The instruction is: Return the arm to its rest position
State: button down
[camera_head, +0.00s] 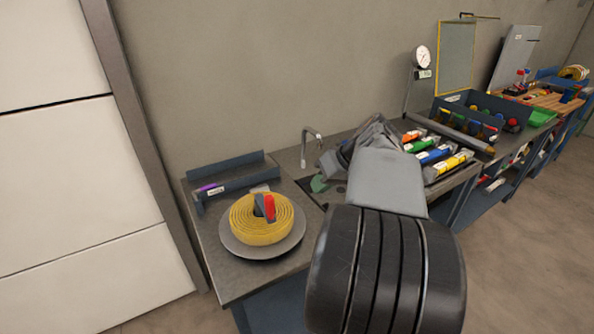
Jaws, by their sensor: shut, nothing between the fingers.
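My arm reaches up from the lower middle of the view, with a black ribbed section in front and a grey link above it. Beyond the link, my gripper (358,140) shows as a dark grey shape over the back of the bench, near the sink. It is shut and nothing shows in its jaws. The grey link hides part of it, and its fingertips are hard to make out.
A coiled yellow hose (250,226) lies on a round grey plate (287,245) at the bench's left end. A tap (306,146) stands behind. Colored packs (433,154), a dark bin (452,119) and a gauge (422,57) stand to the right. Floor (545,235) is clear at right.

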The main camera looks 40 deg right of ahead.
jog(key=shift+s+r, duration=0.1)
jog(key=shift+r, duration=0.05)
jog(key=s+a+f+m+g+h, duration=0.2)
jog(key=a+f+m+g+h, duration=0.1)
jog(key=f+m, duration=0.3)
jog(key=s+a+f+n+h, duration=0.1)
jog(key=a+f+n, duration=0.2)
jog(key=a+n, duration=0.5)
jog(key=a, duration=0.9)
jog(key=shift+s+a+f+t, duration=0.2)
jog(key=shift+s+a+t, duration=0.1)
jog(key=shift+s+a, duration=0.05)
